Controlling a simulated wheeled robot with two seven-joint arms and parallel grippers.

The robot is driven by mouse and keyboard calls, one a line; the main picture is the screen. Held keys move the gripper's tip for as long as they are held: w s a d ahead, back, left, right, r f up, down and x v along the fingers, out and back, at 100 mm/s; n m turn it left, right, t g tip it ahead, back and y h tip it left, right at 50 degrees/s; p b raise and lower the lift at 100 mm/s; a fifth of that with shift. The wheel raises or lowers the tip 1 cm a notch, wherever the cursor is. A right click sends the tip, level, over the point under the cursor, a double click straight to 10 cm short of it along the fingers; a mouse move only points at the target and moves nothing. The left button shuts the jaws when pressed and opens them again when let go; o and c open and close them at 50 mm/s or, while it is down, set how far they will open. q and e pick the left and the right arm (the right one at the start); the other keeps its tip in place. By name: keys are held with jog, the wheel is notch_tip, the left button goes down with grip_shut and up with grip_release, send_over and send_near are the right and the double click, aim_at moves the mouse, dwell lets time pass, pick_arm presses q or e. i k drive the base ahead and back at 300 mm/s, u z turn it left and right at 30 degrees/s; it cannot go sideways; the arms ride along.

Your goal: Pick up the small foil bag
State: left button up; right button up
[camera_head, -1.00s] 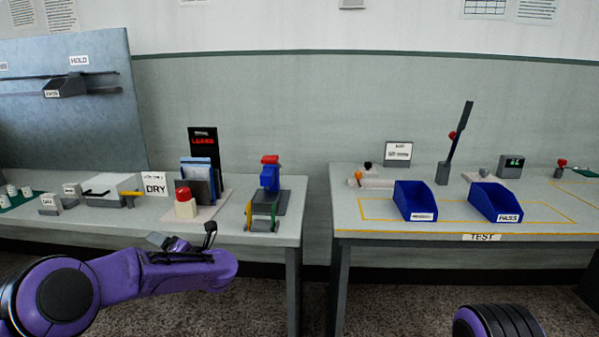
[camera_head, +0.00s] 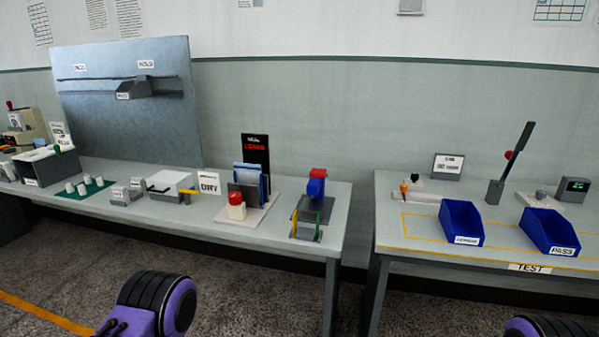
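I cannot make out a small foil bag anywhere in this view. On the left bench (camera_head: 345,200) stand a grey-and-blue rack (camera_head: 249,182), a red-topped button box (camera_head: 236,207) and a small press-like device (camera_head: 314,200) with a red and blue top. On the right bench (camera_head: 385,262) are two blue bins (camera_head: 460,221) (camera_head: 548,230), the right one labelled PASS. Part of my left arm shows at the bottom left and part of my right arm at the bottom right. Neither gripper's fingertips can be made out.
A DRY sign (camera_head: 209,183), a white-topped box (camera_head: 170,187) and a green mat (camera_head: 74,194) with small white pieces are on the left bench. A gap separates the benches. A grey panel (camera_head: 125,120) stands behind. A tall dark lever (camera_head: 510,165) rises behind the bins.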

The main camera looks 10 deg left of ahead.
aim_at(245, 173)
jog(key=z, duration=0.05)
jog(key=k, duration=0.35)
jog(key=u, duration=1.2)
jog(key=i, duration=1.1)
jog(key=z, duration=0.55)
jog(key=i, duration=0.75)
jog(key=z, duration=0.65)
